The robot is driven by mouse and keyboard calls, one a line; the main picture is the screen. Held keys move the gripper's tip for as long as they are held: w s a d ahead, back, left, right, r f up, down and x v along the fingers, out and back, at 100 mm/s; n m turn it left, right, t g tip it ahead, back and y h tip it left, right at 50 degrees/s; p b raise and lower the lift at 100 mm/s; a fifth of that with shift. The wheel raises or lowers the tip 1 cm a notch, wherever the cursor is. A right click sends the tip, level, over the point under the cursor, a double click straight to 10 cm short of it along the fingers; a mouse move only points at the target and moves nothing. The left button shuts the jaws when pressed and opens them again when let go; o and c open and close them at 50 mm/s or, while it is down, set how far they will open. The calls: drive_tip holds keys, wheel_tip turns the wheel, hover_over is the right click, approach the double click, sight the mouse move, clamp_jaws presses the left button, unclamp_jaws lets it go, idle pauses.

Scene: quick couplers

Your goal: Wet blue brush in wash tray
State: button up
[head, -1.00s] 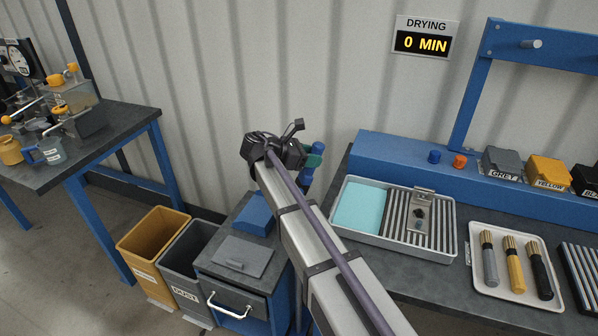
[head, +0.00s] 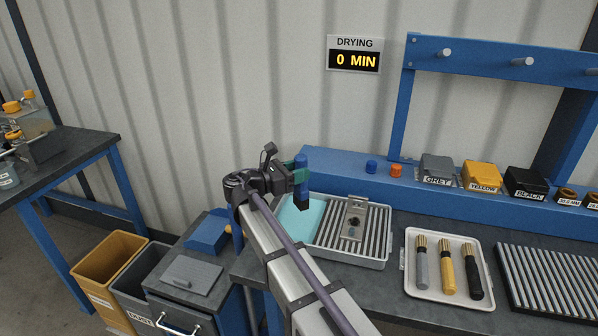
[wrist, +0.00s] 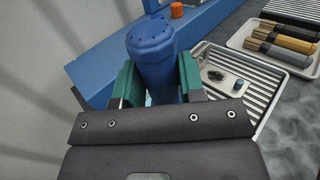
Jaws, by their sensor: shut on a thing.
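My gripper (head: 299,178) has green fingers and is shut on the blue brush (head: 301,168). The brush is upright with its dark end down, above the left part of the wash tray. In the wrist view the blue handle (wrist: 152,52) stands between the green fingers. The wash tray (head: 372,262) is a pale tray with a turquoise area (head: 300,215) on the left and a ribbed grey rack (head: 332,232) on the right. A metal plate with small parts (head: 354,220) lies on the rack. Whether the bristles touch the turquoise area cannot be told.
A second tray (head: 407,285) holds grey, yellow and black brushes. Blue and orange caps (head: 372,167) and labelled blocks (head: 437,167) sit on the blue ledge behind. A "DRYING 0 MIN" sign (head: 354,53) hangs on the wall. Bins (head: 105,270) stand at left.

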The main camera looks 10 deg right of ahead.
sight(296, 157)
drive_tip(key=shift+w+a, duration=0.15)
drive_tip(key=shift+a, duration=0.2)
wheel_tip(296, 157, down, 6)
drive_tip(key=b, duration=0.6)
drive_tip(key=shift+f+b, duration=0.55)
drive_tip(key=shift+f, duration=0.05)
idle(1.2)
wheel_tip(296, 157, up, 7)
drive_tip(key=p, duration=0.7)
wheel_tip(296, 157, up, 5)
drive_tip(key=p, duration=0.4)
drive_tip(key=shift+f+p, duration=0.15)
drive_tip(key=shift+p, duration=0.2)
drive_tip(key=shift+f, duration=0.25)
